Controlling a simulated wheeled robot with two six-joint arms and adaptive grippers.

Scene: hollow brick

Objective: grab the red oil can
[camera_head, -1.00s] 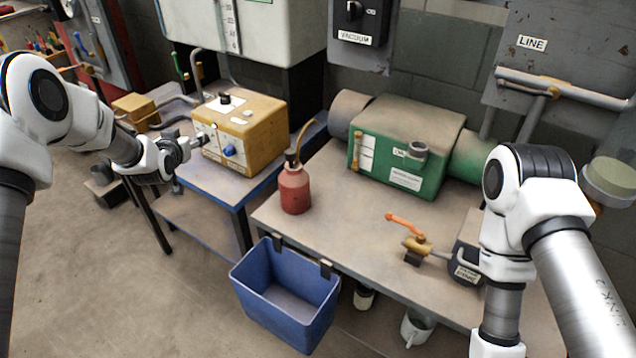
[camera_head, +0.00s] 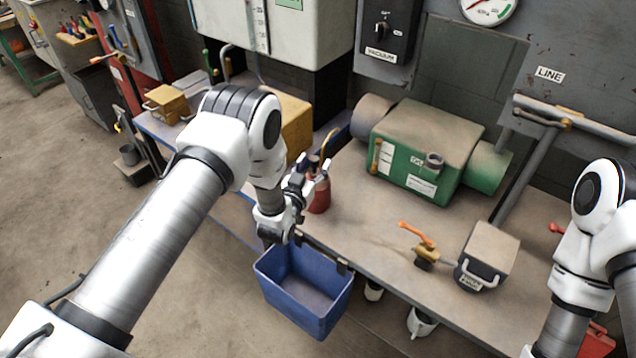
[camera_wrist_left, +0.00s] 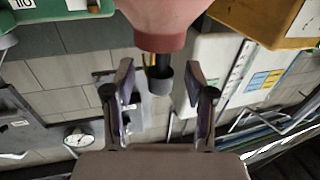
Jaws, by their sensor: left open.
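The red oil can (camera_head: 320,196) stands on the bench near its left front corner, partly hidden behind my left gripper (camera_head: 312,172). Its thin curved spout (camera_head: 328,140) rises above the fingers. In the left wrist view, which is upside down, the red can (camera_wrist_left: 165,38) shows at the top centre, with a dark neck below it. My left gripper's fingers (camera_wrist_left: 160,78) are spread apart there, with the can just beyond the tips and nothing held. I cannot tell whether a finger touches it. My right arm is at the right edge; its gripper is out of frame.
A blue bin (camera_head: 305,288) hangs on the bench's front edge below my left gripper. A green machine (camera_head: 425,150) stands behind and right of the can. A yellow box (camera_head: 296,125) is to the left. An orange-handled valve (camera_head: 424,250) sits further right on the bench.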

